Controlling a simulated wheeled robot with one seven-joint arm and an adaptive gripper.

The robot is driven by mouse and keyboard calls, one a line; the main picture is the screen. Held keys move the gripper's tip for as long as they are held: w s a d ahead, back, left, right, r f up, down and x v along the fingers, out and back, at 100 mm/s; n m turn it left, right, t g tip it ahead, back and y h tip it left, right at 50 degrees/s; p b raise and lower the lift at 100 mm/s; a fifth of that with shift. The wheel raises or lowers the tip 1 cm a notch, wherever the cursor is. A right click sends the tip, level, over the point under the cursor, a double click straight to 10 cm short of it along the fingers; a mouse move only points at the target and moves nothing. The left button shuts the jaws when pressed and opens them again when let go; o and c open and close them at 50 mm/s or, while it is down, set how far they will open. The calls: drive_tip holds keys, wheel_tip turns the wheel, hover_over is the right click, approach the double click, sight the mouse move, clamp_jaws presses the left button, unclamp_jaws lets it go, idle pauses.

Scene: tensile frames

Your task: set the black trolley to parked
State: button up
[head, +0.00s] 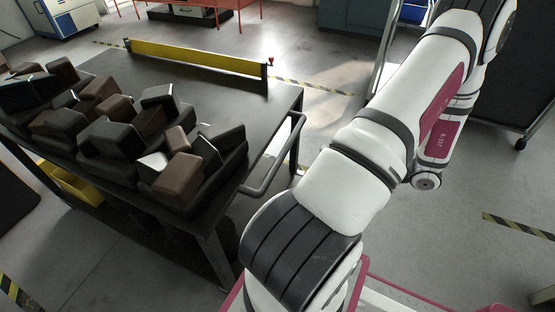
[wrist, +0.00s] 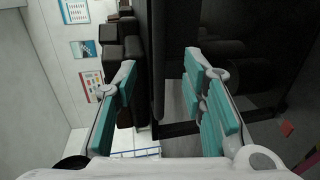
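A black trolley (head: 225,98) with a dark flat top stands at the left in the head view. It carries several black and brown blocks (head: 110,120) at its near left. A tubular handle (head: 275,165) runs along its right end. A yellow bar (head: 195,57) with a red knob (head: 270,61) runs along its far edge. My gripper (wrist: 160,65) shows only in the wrist view, with its teal-padded fingers wide apart. A dark slab-like edge (wrist: 157,60) shows between and beyond the fingers; whether they touch it I cannot tell. My arm leaves the head view at upper right.
A dark wheeled unit (head: 510,95) stands at the far right. A blue and white cabinet (head: 65,15) is at the back left. A yellow bin (head: 75,182) sits on the trolley's lower level. The grey floor (head: 455,225) at right is mostly open, with striped tape (head: 515,226).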

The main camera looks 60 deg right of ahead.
sight(285, 150)
drive_tip(key=b+x, duration=0.4)
drive_tip(key=x, duration=0.9)
drive_tip(key=shift+w, duration=0.35)
clamp_jaws()
